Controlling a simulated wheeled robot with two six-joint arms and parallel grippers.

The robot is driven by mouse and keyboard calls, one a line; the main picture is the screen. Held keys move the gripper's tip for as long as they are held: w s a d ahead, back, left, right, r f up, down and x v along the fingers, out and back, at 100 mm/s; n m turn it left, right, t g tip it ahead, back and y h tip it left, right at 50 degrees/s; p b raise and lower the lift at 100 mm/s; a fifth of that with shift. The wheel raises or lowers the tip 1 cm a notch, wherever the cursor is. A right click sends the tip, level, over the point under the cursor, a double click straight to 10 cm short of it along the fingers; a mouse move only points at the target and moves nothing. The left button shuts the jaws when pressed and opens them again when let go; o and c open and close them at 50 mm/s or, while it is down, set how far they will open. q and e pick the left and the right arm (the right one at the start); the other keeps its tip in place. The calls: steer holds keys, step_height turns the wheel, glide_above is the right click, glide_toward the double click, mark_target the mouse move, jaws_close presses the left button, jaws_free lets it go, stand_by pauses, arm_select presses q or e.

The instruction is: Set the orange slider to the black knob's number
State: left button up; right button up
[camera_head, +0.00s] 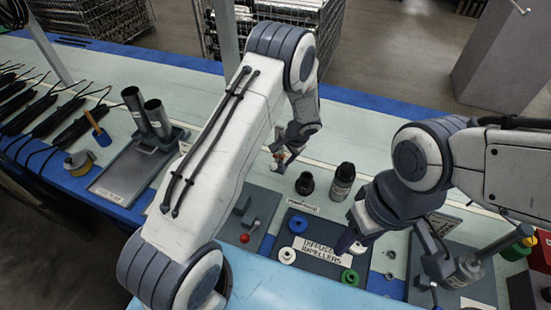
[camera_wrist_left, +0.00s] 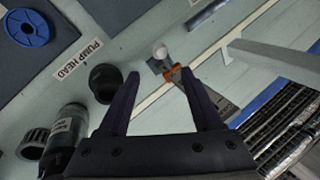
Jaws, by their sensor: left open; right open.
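An orange slider (camera_wrist_left: 172,72) with a white ball (camera_wrist_left: 160,52) at its end sits by a grey strip (camera_wrist_left: 215,101) on the bench, seen in the left wrist view. My left gripper (camera_wrist_left: 159,76) is open and empty, its fingertips pointing at the slider from above, apart from it as far as I can tell. In the head view my left gripper (camera_head: 284,151) largely covers this spot. I cannot make out the black knob or its number for certain. My right gripper (camera_head: 352,243) is open over the impeller board.
A black ring-shaped part (camera_wrist_left: 103,83) by the pump head label and a black bottle (camera_wrist_left: 65,135) stand near my left gripper. The impeller board (camera_head: 325,268) bears blue, white and green rings. Metal cylinders (camera_head: 133,102) stand at the left.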

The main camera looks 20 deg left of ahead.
mark_target(275, 166)
arm_select(q)
steer(key=p+x, duration=0.1)
steer(key=x, duration=0.9)
steer(key=shift+a+f, duration=0.15)
steer(key=shift+f, duration=0.05)
jaws_close()
stand_by(1.1)
